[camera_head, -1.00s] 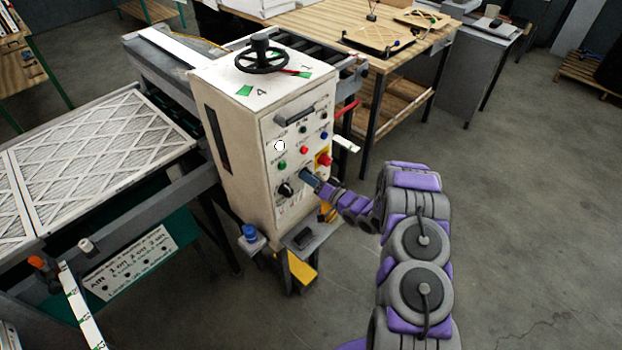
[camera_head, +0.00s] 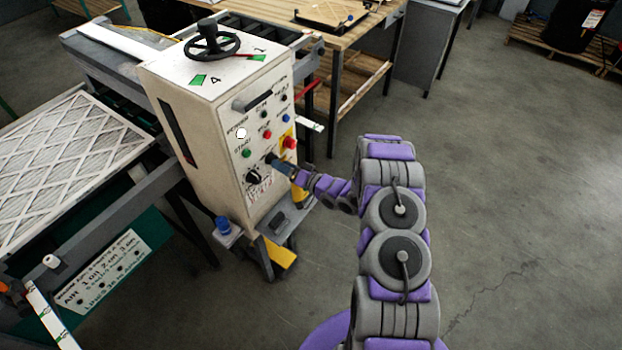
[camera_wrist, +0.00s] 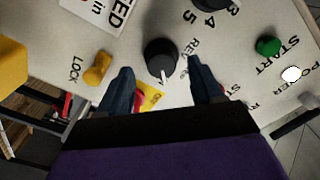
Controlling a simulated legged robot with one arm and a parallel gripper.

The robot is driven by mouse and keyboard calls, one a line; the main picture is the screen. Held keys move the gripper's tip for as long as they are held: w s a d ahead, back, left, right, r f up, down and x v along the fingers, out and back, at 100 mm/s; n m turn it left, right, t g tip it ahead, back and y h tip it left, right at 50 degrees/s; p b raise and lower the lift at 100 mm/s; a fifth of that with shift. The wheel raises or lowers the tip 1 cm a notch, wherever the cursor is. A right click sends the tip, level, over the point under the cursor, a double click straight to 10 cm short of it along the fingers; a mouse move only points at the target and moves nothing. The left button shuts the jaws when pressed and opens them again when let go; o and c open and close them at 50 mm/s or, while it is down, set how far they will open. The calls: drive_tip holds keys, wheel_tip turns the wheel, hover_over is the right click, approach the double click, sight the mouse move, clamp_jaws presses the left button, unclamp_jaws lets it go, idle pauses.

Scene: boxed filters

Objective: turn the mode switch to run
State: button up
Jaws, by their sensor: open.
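The black switch knob (camera_wrist: 160,58) with a white pointer sits on the pale front panel (camera_wrist: 230,28) in the wrist view. Its pointer is aimed down and slightly right in that view. My gripper (camera_wrist: 160,78) is open, with one finger on each side of the knob and no clear contact. In the head view my gripper (camera_head: 282,167) is at the lower right of the cabinet front (camera_head: 222,173), beside the knob (camera_head: 270,158).
Near the knob are a yellow LOCK knob (camera_wrist: 97,68), a green START button (camera_wrist: 268,45) and a numbered black dial (camera_head: 254,175). A red button (camera_head: 290,143) on yellow is close above my gripper. A small shelf (camera_head: 282,224) juts out below.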

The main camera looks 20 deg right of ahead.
drive_tip(key=v, duration=1.4)
drive_tip(key=shift+d, duration=0.3)
drive_tip(key=shift+s, duration=0.1)
